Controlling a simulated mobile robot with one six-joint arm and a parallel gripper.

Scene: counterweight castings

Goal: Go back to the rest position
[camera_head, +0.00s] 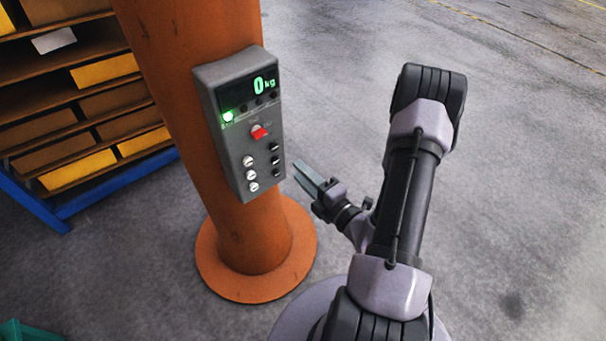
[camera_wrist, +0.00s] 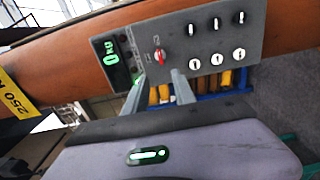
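My gripper (camera_head: 299,172) is just right of the grey control box (camera_head: 238,155) on the orange column, with a small gap between them in the head view. In the wrist view my gripper's two fingers (camera_wrist: 158,77) stand apart with nothing between them, in front of the lower edge of the box (camera_wrist: 195,40). The box has a green display (camera_head: 265,84) reading 0 kg, a lit green lamp (camera_head: 228,116), a red switch (camera_head: 259,132), and several white and black knobs. My arm is bent, with its elbow raised at the right.
The orange column (camera_head: 190,60) stands on a round orange base (camera_head: 258,262). A blue-framed shelf (camera_head: 60,212) with yellow and brown bins is at the left. A green object (camera_head: 28,331) shows at the lower left corner. The grey floor at the right is clear.

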